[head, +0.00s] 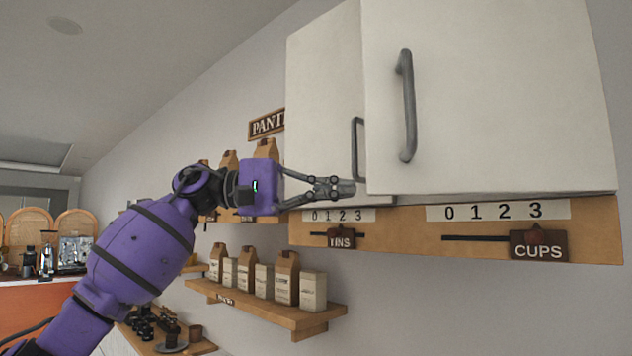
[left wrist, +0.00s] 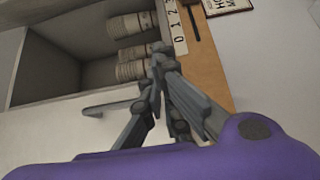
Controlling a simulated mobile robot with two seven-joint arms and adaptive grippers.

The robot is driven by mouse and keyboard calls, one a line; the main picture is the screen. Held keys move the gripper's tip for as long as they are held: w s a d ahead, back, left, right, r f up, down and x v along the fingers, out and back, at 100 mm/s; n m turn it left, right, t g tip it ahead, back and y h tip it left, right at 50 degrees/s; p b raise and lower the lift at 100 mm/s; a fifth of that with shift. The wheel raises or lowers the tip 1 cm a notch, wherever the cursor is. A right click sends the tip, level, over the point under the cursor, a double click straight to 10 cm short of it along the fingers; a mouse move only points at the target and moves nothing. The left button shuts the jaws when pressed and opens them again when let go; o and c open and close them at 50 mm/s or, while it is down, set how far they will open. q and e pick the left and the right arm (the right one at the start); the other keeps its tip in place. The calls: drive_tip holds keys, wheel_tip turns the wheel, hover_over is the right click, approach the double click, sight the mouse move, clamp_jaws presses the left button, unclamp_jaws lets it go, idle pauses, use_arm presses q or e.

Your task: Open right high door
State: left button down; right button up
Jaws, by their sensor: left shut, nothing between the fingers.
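The right high door (head: 490,90) is a white panel with a grey vertical handle (head: 407,105). It overlaps the left white door (head: 318,110), whose own grey handle (head: 355,150) shows beside the right door's edge. My left gripper (head: 345,188) is shut and empty, its tips at the lower corner where the two doors meet. A grey handle (left wrist: 112,106) shows beside the fingers. Which door it belongs to is unclear. My right gripper is out of view.
A wooden rail with TINS (head: 341,239) and CUPS (head: 538,246) sliders runs under the doors. A wall shelf (head: 290,318) with paper bags and boxes hangs below my gripper. The PANTRY sign (head: 267,123) is partly hidden. Open air lies in front of the doors.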

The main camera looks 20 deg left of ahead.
use_arm(q)
drive_tip(key=x, duration=0.4)
drive_tip(key=shift+w+a+f+p, duration=0.1)
drive_tip(key=shift+w+a+p, duration=0.1)
drive_tip(key=shift+p, duration=0.15)
